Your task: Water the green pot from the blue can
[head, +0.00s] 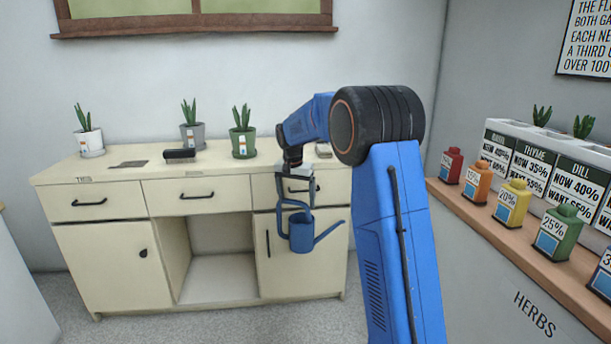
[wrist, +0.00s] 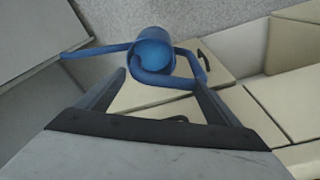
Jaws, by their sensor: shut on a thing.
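The blue watering can (head: 301,234) hangs upright from my gripper (head: 294,200) in front of the cabinet's right door, its spout pointing right. In the wrist view the can (wrist: 155,52) shows its open top, and the fingers of my gripper (wrist: 160,80) are around its handle. The green pot (head: 243,141) with a spiky plant and a small label stands on the counter, left of and farther back than my gripper. The can is lower than the counter top and apart from the pot.
A grey pot (head: 192,134) and a white pot (head: 90,141) stand left on the cream counter (head: 60,172). At right, a ledge (head: 480,220) holds several coloured bottles before a labelled herb planter (head: 540,165).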

